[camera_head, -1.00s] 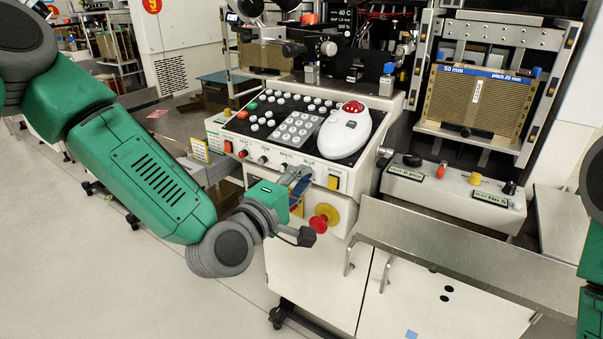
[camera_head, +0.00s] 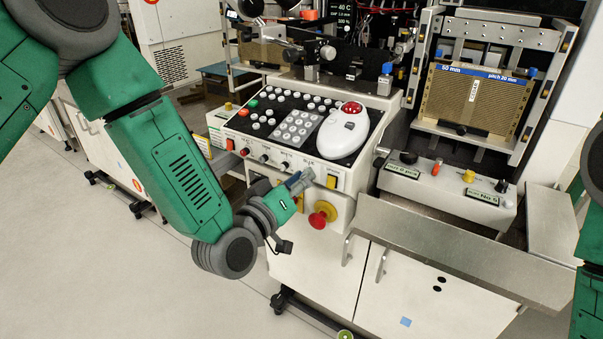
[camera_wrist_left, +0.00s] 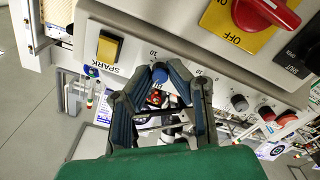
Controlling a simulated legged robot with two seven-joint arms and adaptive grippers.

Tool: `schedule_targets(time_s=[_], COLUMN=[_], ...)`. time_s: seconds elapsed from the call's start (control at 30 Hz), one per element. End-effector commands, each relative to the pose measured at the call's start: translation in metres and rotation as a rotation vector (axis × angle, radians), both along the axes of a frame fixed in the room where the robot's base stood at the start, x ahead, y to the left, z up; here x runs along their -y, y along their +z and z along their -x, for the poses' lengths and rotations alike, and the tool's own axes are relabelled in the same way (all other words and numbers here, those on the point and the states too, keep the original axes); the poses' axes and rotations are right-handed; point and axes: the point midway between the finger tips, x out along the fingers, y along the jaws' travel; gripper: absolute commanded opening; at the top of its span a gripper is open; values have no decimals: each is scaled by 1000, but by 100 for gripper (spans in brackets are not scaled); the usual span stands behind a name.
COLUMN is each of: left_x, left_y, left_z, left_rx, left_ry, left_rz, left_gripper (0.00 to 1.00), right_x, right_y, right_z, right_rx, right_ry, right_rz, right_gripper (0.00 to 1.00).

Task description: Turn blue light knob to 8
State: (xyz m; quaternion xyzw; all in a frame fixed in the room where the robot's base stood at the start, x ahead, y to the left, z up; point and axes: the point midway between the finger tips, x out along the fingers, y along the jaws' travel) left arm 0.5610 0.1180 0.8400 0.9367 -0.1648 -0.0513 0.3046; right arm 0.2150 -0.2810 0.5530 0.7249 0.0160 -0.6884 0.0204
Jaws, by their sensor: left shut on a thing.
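The blue light knob (camera_wrist_left: 160,74) sits on the front panel of the white console (camera_head: 345,178), between numbered dial marks. In the left wrist view my left gripper (camera_wrist_left: 161,78) has its two fingertips closed around it. The fingers cover much of the knob, so its pointer and exact setting cannot be read. In the head view my left gripper (camera_head: 302,181) is at the console's front panel, and its fingers hide the knob there. My right gripper is out of view; only part of my right arm shows at the right edge.
A yellow SPARK switch (camera_wrist_left: 110,48) is beside the held knob, and it also shows in the head view (camera_head: 331,182). A red rotary knob on a yellow plate (camera_head: 322,215) is just below the gripper. More panel knobs (camera_wrist_left: 239,103) stand close by.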

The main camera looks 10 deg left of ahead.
Motion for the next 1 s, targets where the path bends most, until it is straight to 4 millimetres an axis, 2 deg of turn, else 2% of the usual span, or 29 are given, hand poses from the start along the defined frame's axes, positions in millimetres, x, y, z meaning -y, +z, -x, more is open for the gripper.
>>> schedule_targets(time_s=[0.03,0.7,1.0], left_x=[1,0,0], left_y=[-6,-7,-7], left_z=[3,3,3], left_rx=[-3,212,287], left_ry=[-6,-9,-9], left_rz=[-52,-643,-847], left_gripper=[0,0,0], right_x=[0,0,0], right_y=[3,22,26], right_z=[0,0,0], right_rx=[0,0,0], right_ry=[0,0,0], right_rz=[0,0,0], right_gripper=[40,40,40])
